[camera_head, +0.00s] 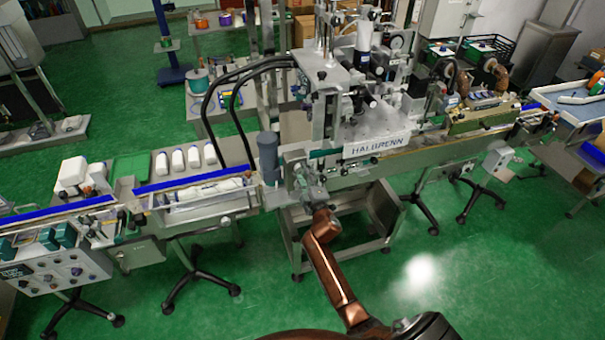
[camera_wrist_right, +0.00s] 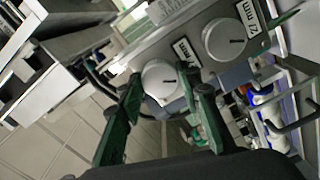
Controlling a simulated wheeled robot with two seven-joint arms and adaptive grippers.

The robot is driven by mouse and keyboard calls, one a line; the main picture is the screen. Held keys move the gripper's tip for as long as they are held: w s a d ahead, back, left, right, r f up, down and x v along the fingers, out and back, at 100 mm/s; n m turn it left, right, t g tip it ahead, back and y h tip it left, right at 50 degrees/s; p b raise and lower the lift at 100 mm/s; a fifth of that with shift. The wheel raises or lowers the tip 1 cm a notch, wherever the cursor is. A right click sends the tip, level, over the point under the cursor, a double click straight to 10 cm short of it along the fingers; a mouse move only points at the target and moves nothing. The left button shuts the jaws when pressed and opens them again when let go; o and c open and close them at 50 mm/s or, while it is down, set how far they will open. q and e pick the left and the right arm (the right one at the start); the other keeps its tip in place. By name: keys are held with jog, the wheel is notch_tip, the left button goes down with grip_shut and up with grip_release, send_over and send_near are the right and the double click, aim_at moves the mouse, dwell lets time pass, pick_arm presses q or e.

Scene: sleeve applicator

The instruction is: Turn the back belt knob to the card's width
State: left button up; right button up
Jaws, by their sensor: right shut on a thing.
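In the right wrist view, a round pale knob (camera_wrist_right: 160,80) with a dark pointer line sits on a grey panel. My right gripper (camera_wrist_right: 163,97) has one dark green finger on each side of this knob and is shut on it. A second, similar knob (camera_wrist_right: 224,40) sits up and to the right, clear of the fingers. A white card (camera_wrist_right: 187,52) ending in "mm" is beside the held knob; its number is hard to read. Another card (camera_wrist_right: 250,17) reads "27 mm". In the head view, my right gripper (camera_head: 312,192) is at the machine's front, its knob too small to see. My left gripper is not in view.
The labelling machine (camera_head: 375,148) stands above the conveyor, with a grey cylinder (camera_head: 268,157) left of my right gripper. White bottles (camera_head: 193,158) lie on the left. A metal open-topped stand (camera_head: 345,235) is below. Green floor (camera_head: 470,275) is clear at the front right.

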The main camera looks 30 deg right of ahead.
jog(key=shift+f, duration=0.1)
jog(key=o, duration=1.2)
jog(key=shift+c, duration=0.2)
jog(key=shift+s, duration=0.1)
jog(key=v, duration=1.1)
jog(key=shift+s, duration=0.4)
